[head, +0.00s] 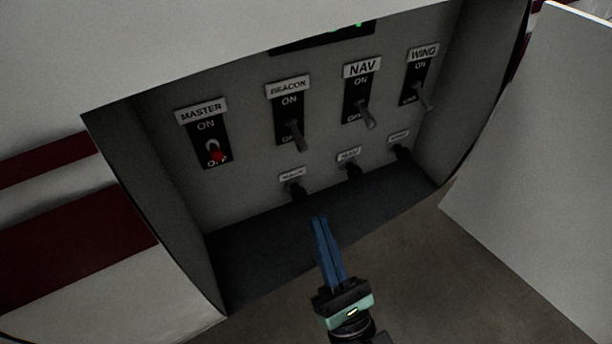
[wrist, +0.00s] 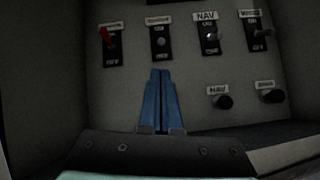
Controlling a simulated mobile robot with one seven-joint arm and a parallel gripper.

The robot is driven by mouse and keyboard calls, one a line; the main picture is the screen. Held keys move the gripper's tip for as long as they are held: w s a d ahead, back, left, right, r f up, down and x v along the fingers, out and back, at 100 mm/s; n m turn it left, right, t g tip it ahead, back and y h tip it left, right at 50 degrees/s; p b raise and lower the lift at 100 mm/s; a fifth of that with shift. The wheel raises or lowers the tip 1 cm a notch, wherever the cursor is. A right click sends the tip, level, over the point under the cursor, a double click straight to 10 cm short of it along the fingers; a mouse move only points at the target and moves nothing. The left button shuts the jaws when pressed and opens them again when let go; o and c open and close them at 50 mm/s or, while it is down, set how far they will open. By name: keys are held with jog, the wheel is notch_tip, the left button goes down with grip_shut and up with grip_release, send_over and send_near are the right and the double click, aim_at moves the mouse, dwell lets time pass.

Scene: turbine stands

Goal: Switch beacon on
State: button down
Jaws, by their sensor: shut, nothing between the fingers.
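The beacon switch (head: 291,116) is a black plate labelled BEACON with a grey lever (head: 298,138). In the head view the lever slants down over the OFF lettering. In the wrist view the beacon switch (wrist: 160,42) shows its lever nearly end-on, so its setting is hard to read there. My gripper (head: 318,220) has its blue fingers closed together and empty. It is below the beacon switch, apart from it, in front of the lower row of knobs. In the wrist view my gripper (wrist: 160,72) points up at the panel just under the beacon plate.
The master switch (head: 203,137) with a red-tipped lever is to the left; the NAV switch (head: 361,97) and WING switch (head: 418,77) are to the right. Black knobs (head: 353,169) stick out below. The recess side wall (head: 160,190) and an open white door (head: 540,150) flank the panel.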

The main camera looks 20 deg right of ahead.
aim_at(298, 138)
jog(key=p+x, duration=0.3)
jog(key=x, duration=0.7)
jog(key=shift+p, duration=0.35)
jog(key=shift+s+r+g+p, duration=0.15)
jog(key=shift+g+p, duration=0.15)
jog(key=shift+p, duration=0.25)
